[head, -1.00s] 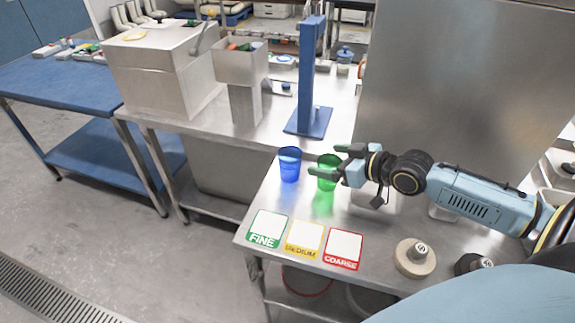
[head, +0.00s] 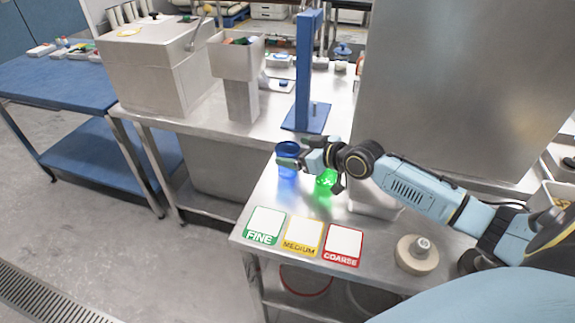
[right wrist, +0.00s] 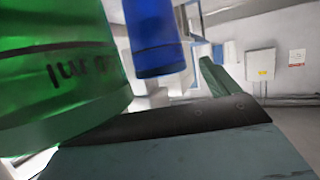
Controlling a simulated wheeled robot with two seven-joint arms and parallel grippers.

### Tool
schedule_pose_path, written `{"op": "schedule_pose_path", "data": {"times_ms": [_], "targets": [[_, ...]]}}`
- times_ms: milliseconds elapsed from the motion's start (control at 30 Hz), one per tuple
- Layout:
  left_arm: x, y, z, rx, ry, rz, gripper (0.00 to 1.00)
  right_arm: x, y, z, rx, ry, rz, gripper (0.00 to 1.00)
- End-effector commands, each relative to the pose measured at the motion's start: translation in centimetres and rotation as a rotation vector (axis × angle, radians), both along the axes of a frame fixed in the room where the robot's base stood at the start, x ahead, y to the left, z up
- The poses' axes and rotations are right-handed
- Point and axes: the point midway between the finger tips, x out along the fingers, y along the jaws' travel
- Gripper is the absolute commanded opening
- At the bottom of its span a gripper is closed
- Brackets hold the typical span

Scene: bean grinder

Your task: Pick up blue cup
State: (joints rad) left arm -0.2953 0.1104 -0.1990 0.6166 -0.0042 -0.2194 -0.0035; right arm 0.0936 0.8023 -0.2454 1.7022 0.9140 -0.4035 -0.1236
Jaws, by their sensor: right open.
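The green cup (head: 325,183) stands just right of the blue one, under my right wrist. My left gripper is not in view.
Cards marked fine (head: 264,224), medium (head: 303,236) and coarse (head: 342,245) lie at the table's front. A round wooden piece (head: 416,254) sits to their right. A blue stand (head: 305,75) rises behind the cups. A steel panel (head: 450,90) stands behind my right arm.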

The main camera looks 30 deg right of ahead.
Motion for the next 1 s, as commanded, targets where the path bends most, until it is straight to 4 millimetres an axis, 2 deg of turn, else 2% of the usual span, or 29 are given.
{"op": "schedule_pose_path", "data": {"times_ms": [100, 367, 467, 833, 1000], "targets": [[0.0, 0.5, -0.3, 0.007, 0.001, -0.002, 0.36, 1.0, 0.3, -0.4, 0.000, -0.001, 0.000, 0.87], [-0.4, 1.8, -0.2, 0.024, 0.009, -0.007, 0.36, 1.1, 0.4, -0.5, 0.000, 0.001, 0.001, 0.87], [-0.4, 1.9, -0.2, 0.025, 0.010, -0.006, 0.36, 1.1, 0.4, -0.5, -0.001, 0.001, 0.001, 0.77], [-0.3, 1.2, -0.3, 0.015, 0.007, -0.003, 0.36, 1.1, 0.4, -0.4, -0.001, 0.000, 0.000, 0.28], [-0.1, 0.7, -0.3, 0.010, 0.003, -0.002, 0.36, 1.1, 0.4, -0.4, -0.001, 0.000, 0.000, 0.28]]}}
